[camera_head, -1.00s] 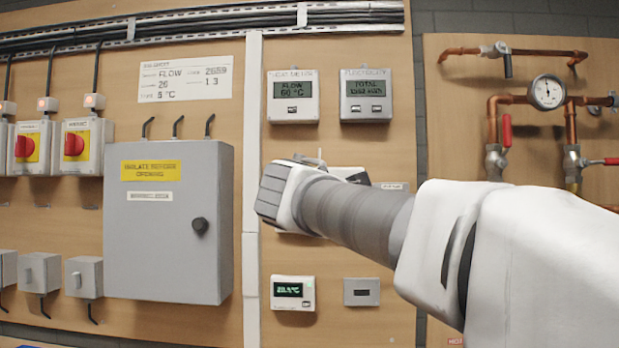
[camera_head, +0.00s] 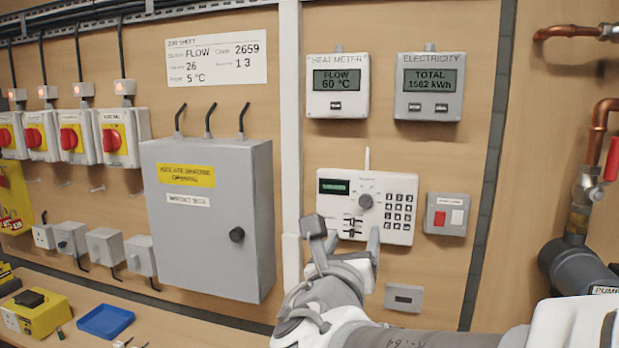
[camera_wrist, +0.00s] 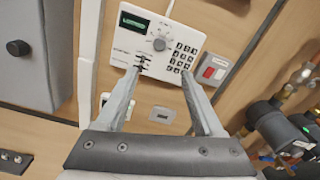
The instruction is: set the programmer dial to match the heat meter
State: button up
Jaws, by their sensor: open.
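The programmer (camera_head: 340,205) is a white wall panel with a small green-lit display, a keypad and sliders. Its round grey dial (camera_head: 365,201) sits near the middle; the dial also shows in the wrist view (camera_wrist: 159,44). The heat meter (camera_head: 338,85) is above it on the board and reads FLOW 60 °C. My gripper (camera_head: 345,240) is open and empty, just below and in front of the programmer. In the wrist view its two fingers (camera_wrist: 160,92) reach up toward the programmer's lower edge, with the dial between and beyond them. The dial's pointer is too small to read.
The electricity meter (camera_head: 430,86) is right of the heat meter. A plate with red and white switches (camera_head: 446,213) is right of the programmer. A grey cabinet (camera_head: 205,250) stands out at left; pipes and a pump (camera_head: 580,270) are at right. A job sheet (camera_head: 216,60) hangs above.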

aim_at(365, 202)
jog(key=shift+n, duration=0.3)
jog(key=p+x, duration=0.1)
jog(key=x, duration=1.6)
jog(key=shift+c, duration=0.2)
grip_shut()
